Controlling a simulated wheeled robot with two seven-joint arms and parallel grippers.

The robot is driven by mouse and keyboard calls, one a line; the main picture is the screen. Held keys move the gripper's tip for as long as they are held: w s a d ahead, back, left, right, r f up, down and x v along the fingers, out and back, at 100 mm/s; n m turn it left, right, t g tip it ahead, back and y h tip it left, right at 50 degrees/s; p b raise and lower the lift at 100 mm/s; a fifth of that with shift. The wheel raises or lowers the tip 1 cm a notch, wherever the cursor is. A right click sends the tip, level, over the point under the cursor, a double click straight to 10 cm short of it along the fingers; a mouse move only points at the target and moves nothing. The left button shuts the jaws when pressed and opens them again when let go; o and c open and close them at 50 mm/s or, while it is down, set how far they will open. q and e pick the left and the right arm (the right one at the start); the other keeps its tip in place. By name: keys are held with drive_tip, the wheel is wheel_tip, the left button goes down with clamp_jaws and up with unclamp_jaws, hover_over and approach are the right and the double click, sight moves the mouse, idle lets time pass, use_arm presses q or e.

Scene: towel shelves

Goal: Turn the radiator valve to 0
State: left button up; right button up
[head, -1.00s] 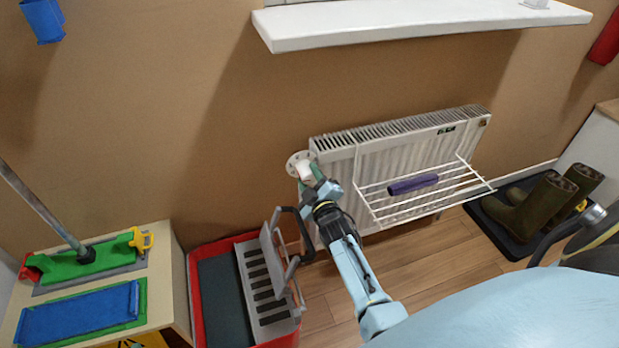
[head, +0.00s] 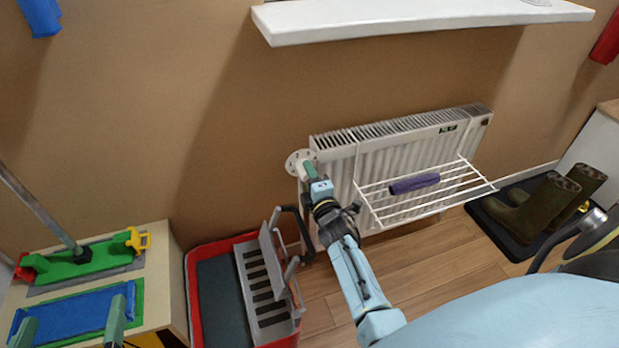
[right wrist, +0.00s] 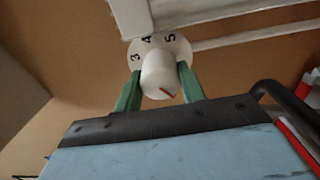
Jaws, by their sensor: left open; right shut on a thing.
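The radiator valve is a white knob (right wrist: 158,68) with a red mark on its end, in front of a white round dial (right wrist: 178,47). The digits 3, 4 and 5 show on the dial; the rest is hidden, and 0 is not visible. In the head view the dial (head: 292,160) sits at the radiator's left end. My right gripper (right wrist: 160,80) is shut on the knob, one green finger on each side. The red mark slants on the knob's face. My left gripper (head: 70,325) is open and empty at the bottom left, over the bench.
The white radiator (head: 400,150) carries a wire rack (head: 450,190) with a purple roll (head: 414,183). A red-edged tray (head: 193,290) with a grey slotted piece stands below left. A bench (head: 165,265) with blue and green items is at left. Boots (head: 548,207) stand at right.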

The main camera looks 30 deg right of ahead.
use_arm(q)
drive_tip(key=shift+r, duration=0.15)
idle(0.3)
use_arm(e)
drive_tip(key=o, duration=1)
drive_tip(key=shift+s, duration=0.1)
drive_tip(key=shift+s, duration=0.15)
use_arm(q)
drive_tip(key=s+a+f+g+y+p, duration=0.3)
drive_tip(key=s+a+f+g+p, duration=0.1)
drive_tip(key=s+f+g, duration=0.6)
drive_tip(key=shift+s+a+f+n, duration=0.4)
drive_tip(key=shift+s+a+f, duration=0.25)
drive_tip(key=shift+a, duration=0.2)
use_arm(e)
drive_tip(key=shift+v, duration=6.5)
